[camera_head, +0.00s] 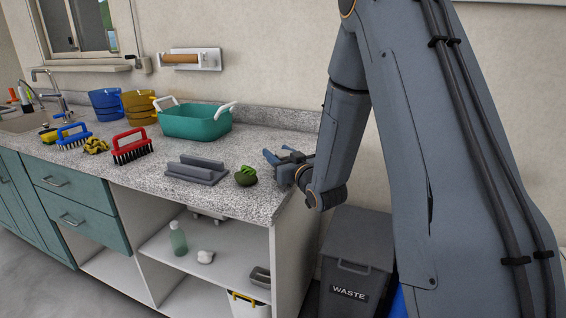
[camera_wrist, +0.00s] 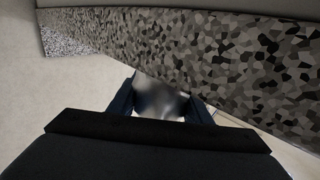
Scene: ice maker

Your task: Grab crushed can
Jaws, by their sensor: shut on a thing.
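My gripper (camera_head: 277,157) is over the right end of the speckled counter in the head view. In the wrist view its two dark blue fingers (camera_wrist: 158,105) are closed on a shiny silver-grey thing (camera_wrist: 160,98), which looks like the crushed can. Only part of the can shows between the fingers; the gripper body hides the rest. In the head view the can cannot be made out. The counter's speckled edge (camera_wrist: 225,60) lies just beyond the fingers in the wrist view.
A green and dark round thing (camera_head: 246,176) and a grey tray (camera_head: 197,170) lie left of my gripper on the counter (camera_head: 235,205). Brushes and a teal basin (camera_head: 195,122) stand farther left. A grey waste bin (camera_head: 355,265) stands on the floor right of the counter.

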